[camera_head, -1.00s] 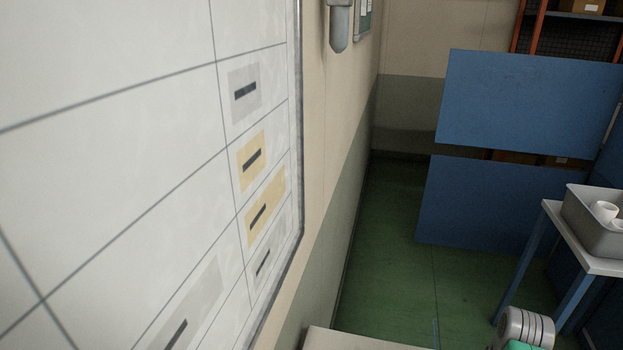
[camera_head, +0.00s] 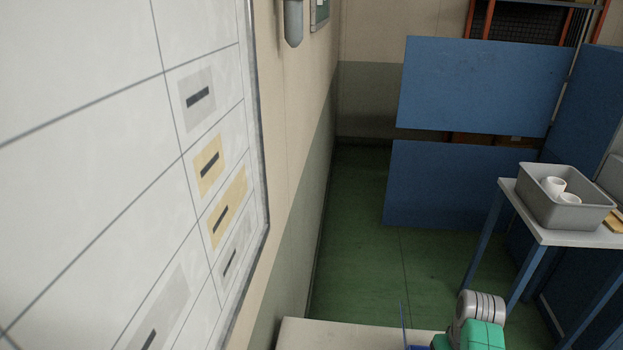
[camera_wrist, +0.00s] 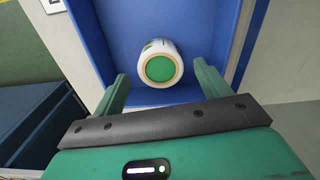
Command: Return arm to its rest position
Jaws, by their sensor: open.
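My gripper (camera_wrist: 161,72) shows in the wrist view, its two green fingers spread apart with nothing held between them. Beyond the fingertips a white roll with a green end face (camera_wrist: 160,68) lies in a blue tray (camera_wrist: 112,40). The roll appears between the fingers in the picture but looks farther away. In the head view a grey and green part of my arm (camera_head: 480,325) shows at the bottom right. The gripper itself cannot be made out there.
A white gridded board (camera_head: 80,190) fills the left wall. Blue panels (camera_head: 475,85) stand at the back. A table (camera_head: 540,225) at right holds a grey bin (camera_head: 570,205) with white rolls or cups. A pale surface (camera_head: 350,335) lies at the bottom. Green floor (camera_head: 365,250) is open between.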

